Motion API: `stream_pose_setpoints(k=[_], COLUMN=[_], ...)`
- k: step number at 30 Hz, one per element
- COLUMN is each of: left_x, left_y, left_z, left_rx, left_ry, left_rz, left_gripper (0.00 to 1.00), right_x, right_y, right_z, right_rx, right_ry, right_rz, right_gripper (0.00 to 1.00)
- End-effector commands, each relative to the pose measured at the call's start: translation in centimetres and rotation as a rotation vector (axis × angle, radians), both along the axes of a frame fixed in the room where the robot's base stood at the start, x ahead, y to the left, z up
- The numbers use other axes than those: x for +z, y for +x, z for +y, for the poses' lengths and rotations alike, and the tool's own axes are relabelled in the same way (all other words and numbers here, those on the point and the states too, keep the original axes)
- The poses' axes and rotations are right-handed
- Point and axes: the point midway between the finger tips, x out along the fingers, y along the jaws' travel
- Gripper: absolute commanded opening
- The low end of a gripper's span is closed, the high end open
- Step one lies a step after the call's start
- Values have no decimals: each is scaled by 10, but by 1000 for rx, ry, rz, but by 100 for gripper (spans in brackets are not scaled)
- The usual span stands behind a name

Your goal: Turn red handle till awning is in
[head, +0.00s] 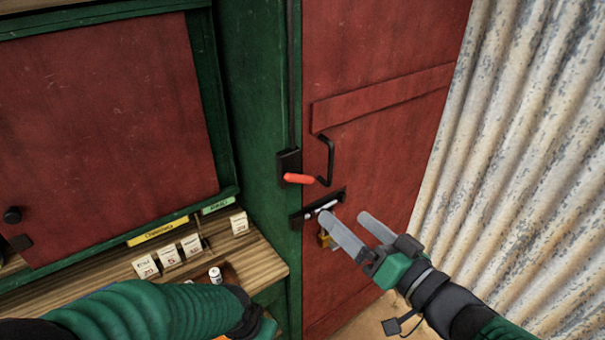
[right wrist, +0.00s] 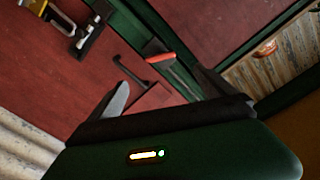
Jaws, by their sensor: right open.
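The red handle (head: 299,179) sticks out from a black crank box at the lower end of a dark rod on the green post. It also shows in the right wrist view (right wrist: 160,58), ahead of the gap between the fingers. My right gripper (head: 344,217) is open and empty, below and to the right of the red handle and apart from it. It shows in the right wrist view (right wrist: 160,82) with its fingers spread. My left arm crosses the bottom left, and its fingers do not show. The awning is not in view.
A red door (head: 380,120) has a black pull handle (head: 328,160) close to the red handle. Below are a bolt (head: 318,208) and a brass padlock (head: 323,238). A wooden shelf (head: 258,265) with price cards is at left, corrugated metal (head: 510,150) at right.

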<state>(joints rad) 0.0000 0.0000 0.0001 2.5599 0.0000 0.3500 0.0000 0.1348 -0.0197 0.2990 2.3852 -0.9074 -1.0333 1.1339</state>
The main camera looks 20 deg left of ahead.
Motion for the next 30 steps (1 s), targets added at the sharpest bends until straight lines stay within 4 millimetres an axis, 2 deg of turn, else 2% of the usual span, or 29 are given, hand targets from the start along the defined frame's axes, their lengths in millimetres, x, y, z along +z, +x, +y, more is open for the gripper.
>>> stream_pose_setpoints(k=[12,16,21,29,30], left_x=[-2,0,1,1,1], left_y=[0,0,0,0,0], left_z=[0,0,0,0,0], left_rx=[0,0,0,0,0], left_ry=[0,0,0,0,0], left_rz=[0,0,0,0,0], left_gripper=[36,36,36,36,36], right_x=[-1,0,0,0,0], right_y=[63,80,92,94,94], right_z=[85,107,121,122,122], right_rx=[4,4,1,0,0], right_ry=[0,-1,-3,-4,-4], right_rz=[0,-1,-3,-5,-5], right_gripper=[95,95,95,95,92])
